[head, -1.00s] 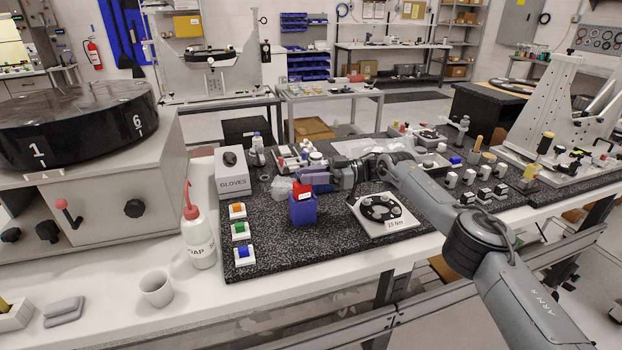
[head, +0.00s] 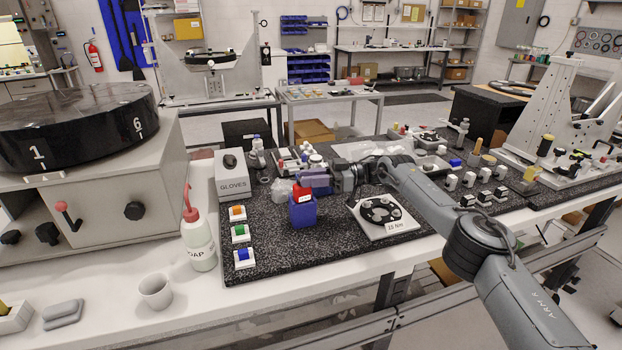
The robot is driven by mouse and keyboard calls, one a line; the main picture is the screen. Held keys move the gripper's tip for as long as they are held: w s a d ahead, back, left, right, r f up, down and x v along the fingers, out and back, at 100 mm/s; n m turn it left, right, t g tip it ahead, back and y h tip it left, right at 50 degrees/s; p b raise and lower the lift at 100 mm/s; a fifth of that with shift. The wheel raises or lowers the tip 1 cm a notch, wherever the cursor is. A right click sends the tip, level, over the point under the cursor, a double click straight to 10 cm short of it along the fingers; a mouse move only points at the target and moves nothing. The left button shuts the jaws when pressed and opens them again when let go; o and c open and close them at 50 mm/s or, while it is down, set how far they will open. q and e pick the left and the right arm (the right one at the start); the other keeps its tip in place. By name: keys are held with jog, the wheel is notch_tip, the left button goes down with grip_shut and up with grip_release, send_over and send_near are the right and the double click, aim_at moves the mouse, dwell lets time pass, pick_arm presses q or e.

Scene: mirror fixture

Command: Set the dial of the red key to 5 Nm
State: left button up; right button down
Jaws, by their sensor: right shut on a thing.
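The red key (head: 302,208) shows as a red top with a small white label, at the blue holder (head: 303,217) on the dark speckled mat. Its dial reading is too small to make out. My right gripper (head: 308,183) reaches in from the right, just behind and above the blue holder, and is shut on the red key. The fingertips and the grip are partly hidden and small. My left gripper is not in view.
A white plate (head: 396,229) labelled 15 Nm with a black disc lies right of the holder. Mat in front of the holder is clear.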

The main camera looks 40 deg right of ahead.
jog(key=c, duration=0.9)
grip_release()
jog(key=shift+d, duration=0.1)
jog(key=v, duration=1)
jog(key=shift+s+d+f+p, duration=0.1)
jog(key=shift+s+d+p, duration=0.15)
jog(key=shift+p, duration=0.1)
